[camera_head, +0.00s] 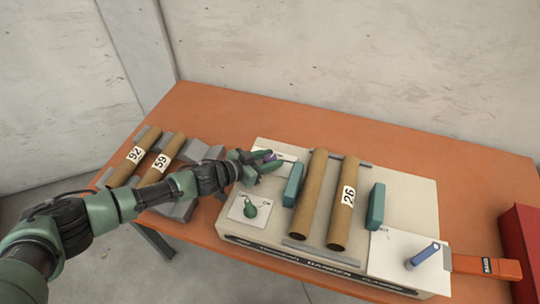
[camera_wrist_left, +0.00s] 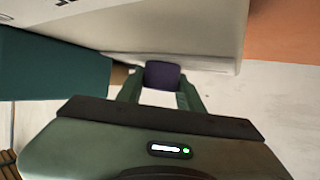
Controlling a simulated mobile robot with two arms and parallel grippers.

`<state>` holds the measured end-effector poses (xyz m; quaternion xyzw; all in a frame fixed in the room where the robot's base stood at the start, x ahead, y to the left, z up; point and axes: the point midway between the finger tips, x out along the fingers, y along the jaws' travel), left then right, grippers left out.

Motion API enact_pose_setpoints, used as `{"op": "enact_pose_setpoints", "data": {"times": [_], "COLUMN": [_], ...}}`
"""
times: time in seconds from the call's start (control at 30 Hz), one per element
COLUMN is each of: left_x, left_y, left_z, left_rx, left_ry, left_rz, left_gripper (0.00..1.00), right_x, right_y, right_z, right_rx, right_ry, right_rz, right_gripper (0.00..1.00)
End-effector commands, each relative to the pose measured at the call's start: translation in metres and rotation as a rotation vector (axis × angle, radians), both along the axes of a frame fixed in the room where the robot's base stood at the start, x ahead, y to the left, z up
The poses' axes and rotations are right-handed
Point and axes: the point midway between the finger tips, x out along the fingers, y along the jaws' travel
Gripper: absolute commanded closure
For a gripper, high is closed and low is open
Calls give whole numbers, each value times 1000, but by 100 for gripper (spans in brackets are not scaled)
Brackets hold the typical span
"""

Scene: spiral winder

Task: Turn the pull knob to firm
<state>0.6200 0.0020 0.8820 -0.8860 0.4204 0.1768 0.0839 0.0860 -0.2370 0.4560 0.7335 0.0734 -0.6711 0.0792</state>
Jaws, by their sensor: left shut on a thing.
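The winder (camera_head: 400,215) is a cream machine on the orange table. Its purple knob (camera_head: 270,156), which I take to be the pull knob, is at the machine's back left, by a white label plate (camera_head: 288,155). My left gripper (camera_head: 269,161) reaches in from the left and is shut on this knob. In the left wrist view the dark purple knob (camera_wrist_left: 162,75) sits between the two green fingers. The plate's print is too small to read and partly hidden, so I cannot tell the knob's setting. My right gripper is not in view.
A green knob (camera_head: 250,209) sits front left on the machine. Cardboard tubes, one marked 26 (camera_head: 346,205), lie between teal blocks (camera_head: 376,206). A blue lever (camera_head: 423,255) is front right. Tubes 92 (camera_head: 134,154) and 59 (camera_head: 162,161) lie left. A red box (camera_head: 522,240) stands right.

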Motion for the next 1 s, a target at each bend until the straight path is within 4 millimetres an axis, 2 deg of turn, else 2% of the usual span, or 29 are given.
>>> {"op": "enact_pose_setpoints", "data": {"times": [0.03,0.23,0.7,1.0], "left_x": [5,5,4,3], "left_y": [2,2,0,0], "left_z": [5,-1,-6,-1], "left_rx": [7,6,1,-3], "left_ry": [-10,-9,-6,-3], "left_rz": [-45,-234,-608,-723], "left_gripper": [100,100,100,100], "right_x": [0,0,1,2], "right_y": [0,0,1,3], "right_z": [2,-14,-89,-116], "right_rx": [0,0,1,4], "right_ry": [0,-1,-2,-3], "right_rz": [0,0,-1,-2], "right_gripper": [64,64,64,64]}}
